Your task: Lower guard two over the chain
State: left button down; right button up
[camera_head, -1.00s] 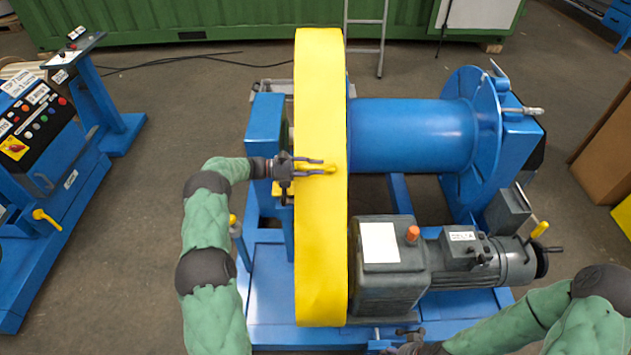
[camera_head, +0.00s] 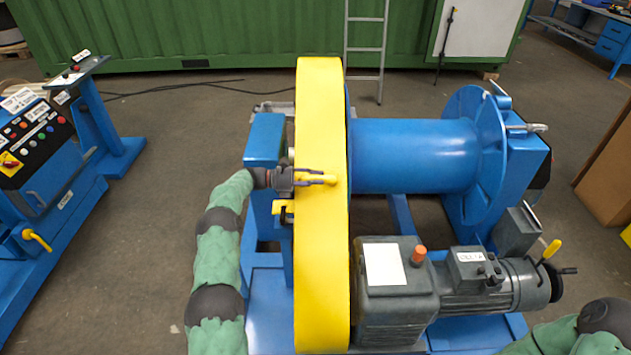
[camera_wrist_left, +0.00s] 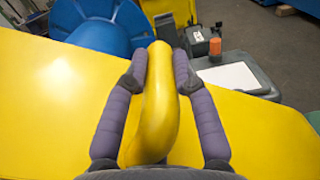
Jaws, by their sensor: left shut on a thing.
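The yellow guard (camera_head: 321,240), a long narrow cover, stands upright along the left side of the blue drum. It hides whatever chain is beneath it. A yellow bar handle (camera_head: 318,179) sticks out from it. My left gripper (camera_head: 310,178) is shut on this handle. In the left wrist view, its two purple-grey fingers (camera_wrist_left: 150,100) lie on both sides of the curved yellow handle (camera_wrist_left: 157,105), with the guard's yellow face (camera_wrist_left: 60,95) behind. My right arm enters at the lower right, and its gripper is out of the picture.
The blue drum (camera_head: 412,156) and the grey motor with gearbox (camera_head: 395,300) stand just right of the guard. A blue post (camera_head: 264,140) is close on its left. A control desk (camera_head: 40,165) stands at far left. A ladder (camera_head: 365,60) leans at the back.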

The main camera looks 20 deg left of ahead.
pick_arm(q)
jog(key=c, duration=1.4)
grip_release()
jog(key=shift+w+a+f, duration=0.15)
jog(key=shift+f, duration=0.15)
jog(key=o, duration=0.4)
jog(key=shift+w+f, duration=0.15)
jog(key=shift+w, duration=0.05)
jog(key=shift+w+a+f, duration=0.15)
jog(key=shift+r, duration=0.3)
jog(key=v, duration=1.2)
jog(key=shift+r, duration=0.1)
